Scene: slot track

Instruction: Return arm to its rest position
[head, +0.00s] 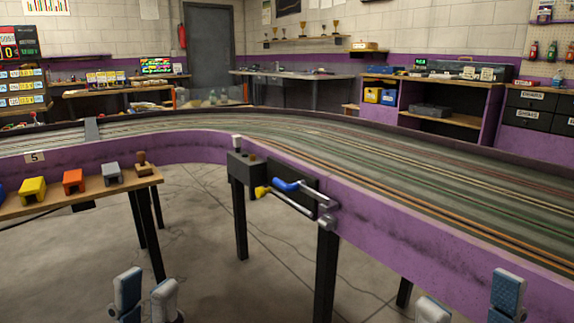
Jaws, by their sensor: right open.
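My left gripper (148,288) shows at the bottom edge, left of the middle, in front of the grey floor. Its two fingers stand close together with a narrow gap and no object seen between them; I cannot tell if it is open or shut. My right gripper (470,300) shows at the bottom right, in front of the purple track side. Its fingers are wide apart and it is open, with nothing between them. Only the fingers show; both arms are out of view.
The slot track (440,185) with its purple side wall curves across the room. Blue-handled (288,185) and yellow-handled (263,192) levers stick out from its side. A wooden shelf (100,190) with small coloured blocks stands at left. The floor (200,260) between is clear.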

